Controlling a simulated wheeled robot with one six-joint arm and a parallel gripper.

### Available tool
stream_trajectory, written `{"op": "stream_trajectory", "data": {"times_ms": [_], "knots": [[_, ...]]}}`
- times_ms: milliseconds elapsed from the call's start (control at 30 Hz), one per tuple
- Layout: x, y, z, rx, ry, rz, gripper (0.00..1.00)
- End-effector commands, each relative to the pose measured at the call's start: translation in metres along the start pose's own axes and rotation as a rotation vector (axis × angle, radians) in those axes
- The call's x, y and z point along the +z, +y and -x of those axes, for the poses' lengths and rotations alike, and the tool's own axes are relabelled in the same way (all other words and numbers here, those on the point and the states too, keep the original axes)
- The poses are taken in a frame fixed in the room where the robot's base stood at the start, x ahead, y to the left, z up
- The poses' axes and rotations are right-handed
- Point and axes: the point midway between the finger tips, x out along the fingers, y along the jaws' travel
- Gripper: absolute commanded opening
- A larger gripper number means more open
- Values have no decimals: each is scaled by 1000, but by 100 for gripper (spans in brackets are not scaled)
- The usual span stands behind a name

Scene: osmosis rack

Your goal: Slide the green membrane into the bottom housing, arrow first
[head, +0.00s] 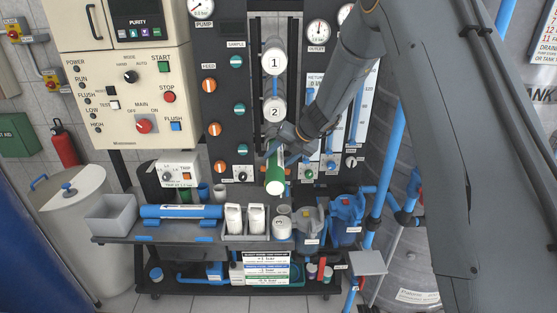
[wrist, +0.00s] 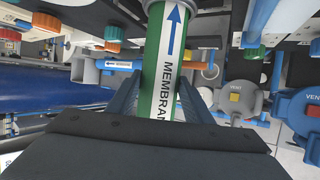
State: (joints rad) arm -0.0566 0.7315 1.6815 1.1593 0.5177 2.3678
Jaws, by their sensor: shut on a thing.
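The green membrane (wrist: 146,70) is a tube with a white label, a blue arrow and the lettering "MEMBRAN". In the wrist view its arrow points up, away from my gripper (wrist: 160,98), whose fingers are shut on it from both sides. In the head view the membrane (head: 276,173) is held in front of the black rack panel, above the cart, with its pale round end facing the camera. My gripper (head: 277,148) is partly hidden there. White caps numbered 1 (head: 274,63) and 2 (head: 274,108) sit in the rack column above.
The cart (head: 150,239) below carries a blue tube (head: 180,211), white bottles (head: 234,218) and blue-grey vessels (head: 346,212). Orange and teal valves (head: 214,129) line the panel to the left. A blue pipe (head: 382,150) and a large grey tank stand at right.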

Motion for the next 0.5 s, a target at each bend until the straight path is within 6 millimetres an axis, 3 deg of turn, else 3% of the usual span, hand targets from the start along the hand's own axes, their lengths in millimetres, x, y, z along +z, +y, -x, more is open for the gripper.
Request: {"op": "stream_trajectory", "data": {"times_ms": [500], "knots": [[16,0,-6,0,-2,0,19]]}}
